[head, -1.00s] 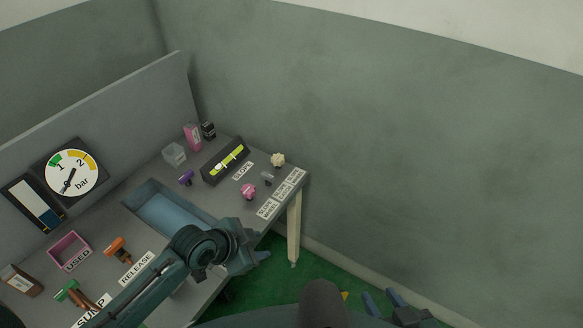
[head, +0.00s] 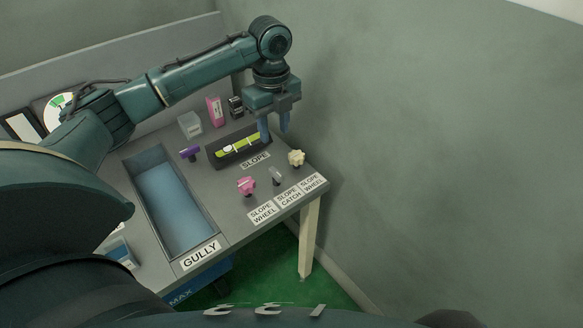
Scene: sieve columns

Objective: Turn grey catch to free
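The grey catch (head: 276,177) is a small grey lever on the bench's right part, above the label "SLOPE CATCH" (head: 289,197). It stands between the pink slope wheel (head: 246,186) on its left and the cream slope wheel (head: 296,158) on its right. My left gripper (head: 275,130) hangs pointing down above the bench, behind the catch and beside the slope gauge. Its two blue fingers are apart with nothing between them. It touches neither the catch nor the wheels. My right gripper is not in view.
The slope gauge (head: 223,158) with a yellow-green level lies behind the catch. A purple knob (head: 190,153), clear box (head: 190,125), pink box (head: 214,111) and black item (head: 235,106) stand further back. The blue gully basin (head: 170,205) is to the left. The wall is close on the right.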

